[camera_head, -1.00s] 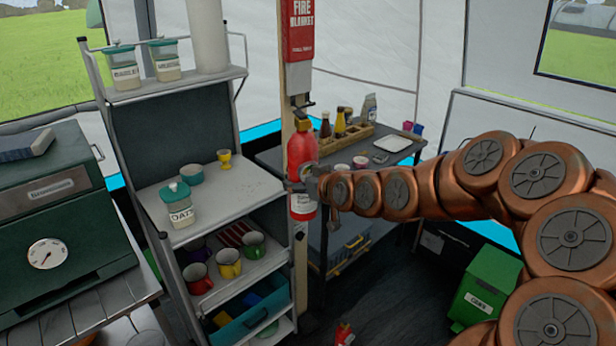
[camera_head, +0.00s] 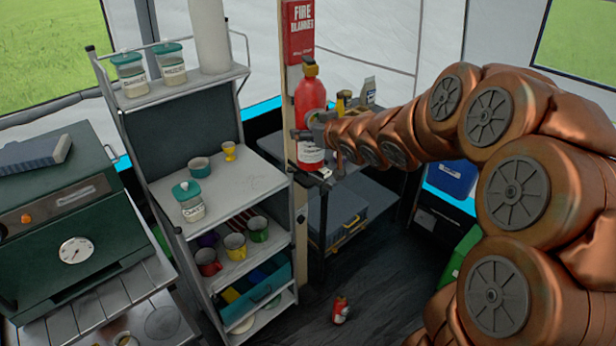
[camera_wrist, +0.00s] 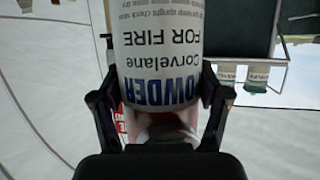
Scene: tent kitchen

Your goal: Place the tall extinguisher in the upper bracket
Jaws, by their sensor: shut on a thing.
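The tall extinguisher (camera_head: 310,96) is red with a brass-coloured top and a white label. It stands about upright, in front of the wooden post (camera_head: 291,170). My gripper (camera_head: 313,136) is shut around its body from the right. In the wrist view the extinguisher's white label (camera_wrist: 160,50) fills the middle, upside down, with a dark finger on each side. I cannot tell whether the extinguisher touches the post. A dark fitting (camera_head: 301,196) sits lower on the post.
The red fire blanket box (camera_head: 299,28) hangs just above the extinguisher. A shelf rack (camera_head: 250,180) with jars and mugs stands left of the post. A dark side table (camera_head: 350,196) is behind. A small red extinguisher (camera_head: 341,310) is on the open floor.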

